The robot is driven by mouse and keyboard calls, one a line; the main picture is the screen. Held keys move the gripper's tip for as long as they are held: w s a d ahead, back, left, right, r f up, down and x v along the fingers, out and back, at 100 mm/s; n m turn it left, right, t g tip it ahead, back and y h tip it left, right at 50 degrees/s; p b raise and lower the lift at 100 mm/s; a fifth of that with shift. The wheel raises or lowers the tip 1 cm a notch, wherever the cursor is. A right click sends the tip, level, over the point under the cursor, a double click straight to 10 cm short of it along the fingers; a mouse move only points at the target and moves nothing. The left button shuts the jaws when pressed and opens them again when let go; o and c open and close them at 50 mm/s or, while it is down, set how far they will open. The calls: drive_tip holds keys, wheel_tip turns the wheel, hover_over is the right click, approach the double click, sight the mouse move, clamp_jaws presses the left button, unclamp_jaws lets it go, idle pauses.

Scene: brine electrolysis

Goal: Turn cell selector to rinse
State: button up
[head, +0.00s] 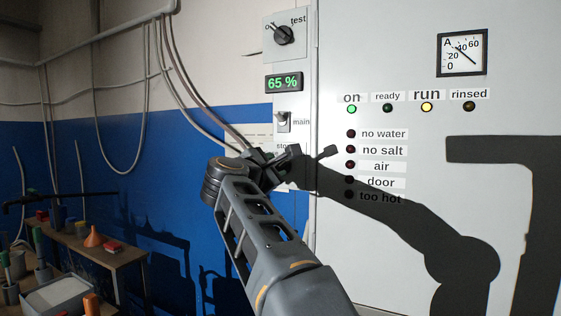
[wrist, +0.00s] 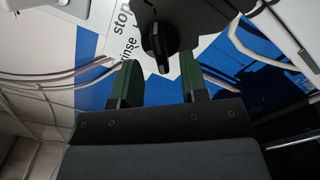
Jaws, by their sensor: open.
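The cell selector is a black rotary knob (wrist: 160,42) in the upper middle of the wrist view.
Above are a test knob (head: 284,34), a green 65 % display (head: 284,82) and a main switch (head: 284,121). The cabinet (head: 400,25) on the right has lamps; on and ready are green, run is yellow. A cluttered bench (head: 120,258) stands lower left. Cables hang on the wall.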

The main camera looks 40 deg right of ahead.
sight(279, 166)
drive_tip(key=shift+p+x, duration=0.6)
drive_tip(key=shift+x, duration=1.85)
drive_tip(key=shift+c, duration=0.4)
clamp_jaws()
